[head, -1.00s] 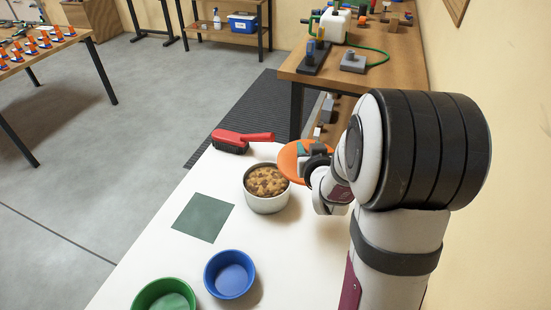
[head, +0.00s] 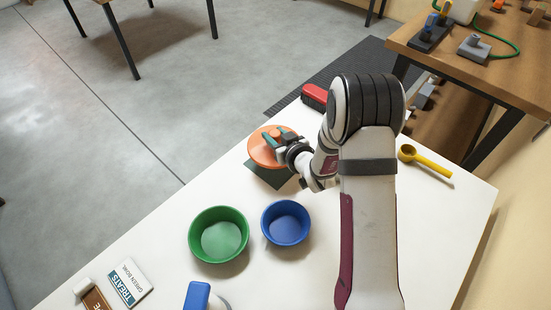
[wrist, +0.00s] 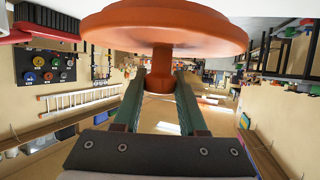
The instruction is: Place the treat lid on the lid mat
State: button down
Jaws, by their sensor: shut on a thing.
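The orange treat lid (head: 262,154) is a round disc with a knob. My gripper (head: 284,145) is shut on that knob. The wrist view shows the lid (wrist: 165,28) close up, its knob between the two green fingers of my gripper (wrist: 160,88). The dark green lid mat (head: 272,179) lies on the white table, mostly covered from view by the lid, with its near corner showing. The lid is over the mat in the head view; I cannot tell how large the gap is. The treat container is hidden behind my arm.
A green bowl (head: 218,246) and a blue bowl (head: 286,226) stand nearer on the table. A red brush (head: 314,96) lies at the far edge and a yellow scoop (head: 428,166) to the right. A treats card (head: 126,283) and a blue-topped item (head: 198,295) are at the front.

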notch_tip(320, 180, down, 6)
jog(key=shift+f, duration=0.1)
jog(key=shift+f, duration=0.15)
jog(key=shift+c, duration=2.3)
grip_release()
